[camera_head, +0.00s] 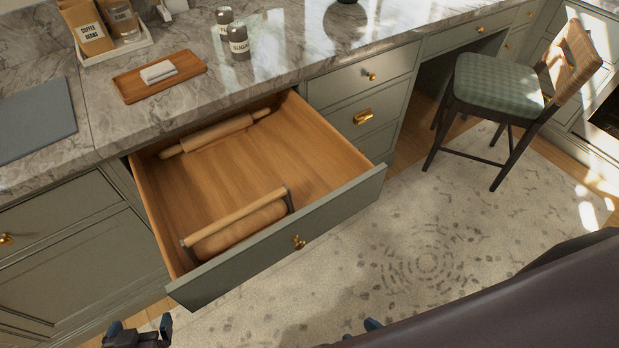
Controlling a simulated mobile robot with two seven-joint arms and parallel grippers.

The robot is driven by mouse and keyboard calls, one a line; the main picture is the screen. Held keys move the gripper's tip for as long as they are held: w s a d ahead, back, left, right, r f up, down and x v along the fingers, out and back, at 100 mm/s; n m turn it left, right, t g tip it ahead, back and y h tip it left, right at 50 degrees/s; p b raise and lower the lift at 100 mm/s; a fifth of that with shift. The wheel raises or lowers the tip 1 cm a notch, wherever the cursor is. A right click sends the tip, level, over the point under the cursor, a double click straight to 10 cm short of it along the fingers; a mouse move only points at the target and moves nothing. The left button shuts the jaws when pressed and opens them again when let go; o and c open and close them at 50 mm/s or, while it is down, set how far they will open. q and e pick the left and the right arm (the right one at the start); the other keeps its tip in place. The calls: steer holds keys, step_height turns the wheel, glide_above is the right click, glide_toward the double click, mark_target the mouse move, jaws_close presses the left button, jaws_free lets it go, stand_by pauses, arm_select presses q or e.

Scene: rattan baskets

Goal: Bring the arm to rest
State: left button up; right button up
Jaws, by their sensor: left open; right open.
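My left gripper (140,329) shows at the bottom left edge, in front of the open drawer and apart from it. It is open, with nothing seen between its fingers. Of my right gripper (372,324), only a small blue fingertip part shows at the bottom middle, over the rug. It is open; the rest is hidden behind a large dark shape at the bottom right or lies out of frame. Both grippers are clear of the cabinet fronts.
A wooden drawer (375,185) stands pulled out, holding a rolling pin (220,134) at the back and another roller-like wooden utensil (237,222) near the front. A chair (497,85) stands at the right. The patterned rug (440,235) has free floor room.

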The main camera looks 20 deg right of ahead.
steer(key=w+d+r+g+h, duration=0.1)
steer(key=w+d+r+h, duration=0.4)
steer(key=w+d, duration=0.6)
steer(key=shift+w+d+r+h, duration=0.2)
steer(key=shift+w+d+h, duration=0.05)
steer(key=shift+d+h, duration=0.25)
